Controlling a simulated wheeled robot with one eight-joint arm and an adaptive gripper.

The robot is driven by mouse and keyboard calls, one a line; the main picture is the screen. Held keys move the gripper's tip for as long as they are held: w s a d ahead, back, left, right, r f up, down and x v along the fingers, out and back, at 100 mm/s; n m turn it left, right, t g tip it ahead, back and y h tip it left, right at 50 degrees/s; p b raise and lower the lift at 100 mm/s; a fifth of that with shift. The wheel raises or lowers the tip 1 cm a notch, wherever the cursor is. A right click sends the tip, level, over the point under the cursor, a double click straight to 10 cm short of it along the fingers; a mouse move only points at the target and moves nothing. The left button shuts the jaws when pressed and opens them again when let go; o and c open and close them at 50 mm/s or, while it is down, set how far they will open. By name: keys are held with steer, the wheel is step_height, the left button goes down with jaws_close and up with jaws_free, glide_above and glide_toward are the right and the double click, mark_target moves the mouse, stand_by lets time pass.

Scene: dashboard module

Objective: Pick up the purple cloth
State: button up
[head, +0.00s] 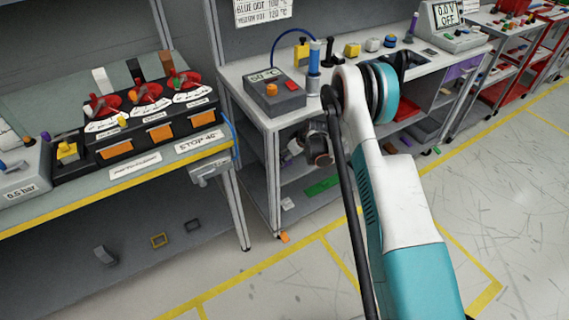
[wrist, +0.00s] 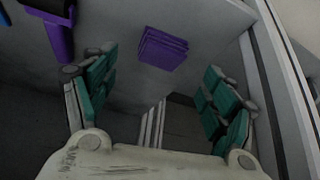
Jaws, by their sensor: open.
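The purple cloth (wrist: 163,48) shows in the wrist view as a small folded, layered stack on a grey surface, just above the picture's middle. My gripper (wrist: 160,76) has its teal-padded fingers spread wide, one on each side of the picture. The cloth appears between and beyond the fingertips, apart from both, with nothing held. In the head view my arm reaches to the middle bench, and I cannot make out the fingers clearly there. Purple patches show on that bench's right side, but I cannot tell if one is this cloth.
A purple-handled object (wrist: 57,38) is near the left finger. A pale upright post (wrist: 262,85) runs along the right. The middle bench (head: 238,76) bears a control box (head: 275,96) and several small items. A gauge panel (head: 150,125) is on the left table.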

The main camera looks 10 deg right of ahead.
mark_target(283, 158)
steer(key=b+x, duration=0.2)
steer(key=x, duration=0.3)
steer(key=shift+s+f+b, duration=0.15)
steer(key=shift+b, duration=0.15)
steer(key=c, duration=1.1)
steer(key=shift+c, duration=0.2)
steer(key=shift+r, duration=0.2)
steer(key=shift+s+r+p, duration=0.1)
steer(key=shift+r+p, duration=0.65)
steer(key=shift+r, duration=0.1)
steer(key=shift+s+d+f+b, duration=0.1)
steer(key=shift+s+d+b, duration=0.15)
steer(key=shift+s+d, duration=1.75)
steer(key=shift+s+d+f+b, duration=0.15)
steer(key=shift+s+d, duration=0.75)
steer(key=shift+s, duration=2.2)
steer(key=shift+s+d+b, duration=0.3)
steer(key=shift+s+d, duration=1.15)
steer(key=shift+s, duration=1.15)
steer(key=shift+c, duration=0.2)
